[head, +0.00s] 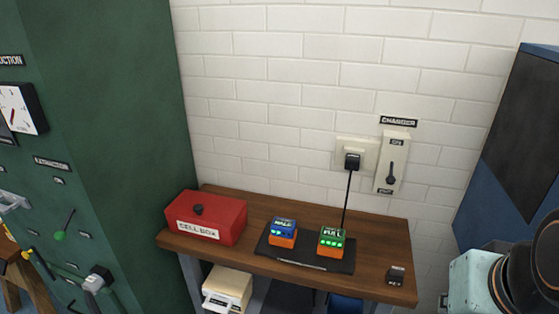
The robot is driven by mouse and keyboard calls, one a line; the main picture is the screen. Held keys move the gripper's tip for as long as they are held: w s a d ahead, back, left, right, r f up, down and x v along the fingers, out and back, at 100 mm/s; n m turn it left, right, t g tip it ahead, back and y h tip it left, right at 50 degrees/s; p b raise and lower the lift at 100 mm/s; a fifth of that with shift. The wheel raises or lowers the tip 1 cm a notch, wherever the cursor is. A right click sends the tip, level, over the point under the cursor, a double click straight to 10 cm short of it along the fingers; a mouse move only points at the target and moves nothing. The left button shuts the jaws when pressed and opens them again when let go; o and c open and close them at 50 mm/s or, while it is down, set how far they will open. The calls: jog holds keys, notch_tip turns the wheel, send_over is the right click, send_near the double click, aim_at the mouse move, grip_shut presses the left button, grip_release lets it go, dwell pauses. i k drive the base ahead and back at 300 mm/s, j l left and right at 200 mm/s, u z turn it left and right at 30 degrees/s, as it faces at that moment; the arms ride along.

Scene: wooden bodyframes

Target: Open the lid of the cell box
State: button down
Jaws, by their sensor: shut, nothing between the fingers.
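The red cell box (211,231) sits on the left end of the wooden bench top, with a white "CELL BOX" label on its front. Its red lid (224,208) is down and shut, with a dark round knob (197,209) on top. My gripper is not in view; only a part of my arm shows at the lower right edge, well apart from the box.
On the bench (385,245), a black charging tray (300,262) holds a blue-topped cell (283,231) and a green-topped cell (331,241). A cord runs up to a wall plug (352,161). A charger switch (391,170) is on the wall. A green cabinet (110,120) stands close left.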

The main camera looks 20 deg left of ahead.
aim_at(221, 211)
jog(key=u, duration=1.3)
jog(key=i+j+u, duration=0.2)
jog(key=u, duration=0.15)
jog(key=i+l, duration=0.05)
jog(key=i, duration=0.05)
